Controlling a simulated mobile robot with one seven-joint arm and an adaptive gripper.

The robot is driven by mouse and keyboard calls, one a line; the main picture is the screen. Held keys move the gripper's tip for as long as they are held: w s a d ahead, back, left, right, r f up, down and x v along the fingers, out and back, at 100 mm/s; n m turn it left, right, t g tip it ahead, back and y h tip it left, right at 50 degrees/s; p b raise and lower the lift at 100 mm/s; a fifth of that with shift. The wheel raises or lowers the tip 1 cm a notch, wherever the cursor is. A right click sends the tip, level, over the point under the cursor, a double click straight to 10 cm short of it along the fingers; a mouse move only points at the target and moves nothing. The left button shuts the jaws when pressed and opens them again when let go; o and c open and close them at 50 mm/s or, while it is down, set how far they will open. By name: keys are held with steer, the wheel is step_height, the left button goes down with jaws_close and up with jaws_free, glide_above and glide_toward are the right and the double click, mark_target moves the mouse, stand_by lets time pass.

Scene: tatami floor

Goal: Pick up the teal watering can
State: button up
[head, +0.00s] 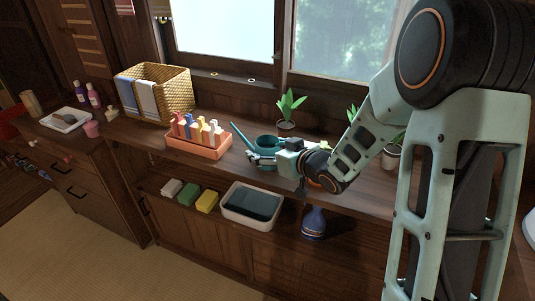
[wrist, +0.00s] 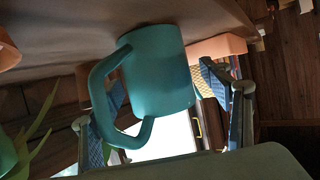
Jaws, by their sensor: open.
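The teal watering can (head: 267,141) stands on the wooden counter, with its long thin spout pointing up to the left. My gripper (head: 258,158) is right at its near side and hides its lower part. In the wrist view the can's teal body (wrist: 160,72) and its looped handle fill the middle of the picture. My open gripper (wrist: 165,100) has one finger on each side there, the left one partly behind the handle. A gap shows between the can and the right finger. I cannot tell whether the left finger touches the handle.
An orange tray (head: 207,151) with several upright coloured items stands close to the left of the can. Potted plants (head: 289,108) stand behind and to the right. A wicker basket (head: 174,94) is farther left. A tub (head: 233,211) and a blue bottle (head: 313,224) sit on the shelf below.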

steer(key=shift+c, duration=0.6)
steer(key=c, duration=1.3)
steer(key=shift+c, duration=0.2)
steer(key=shift+r, duration=0.15)
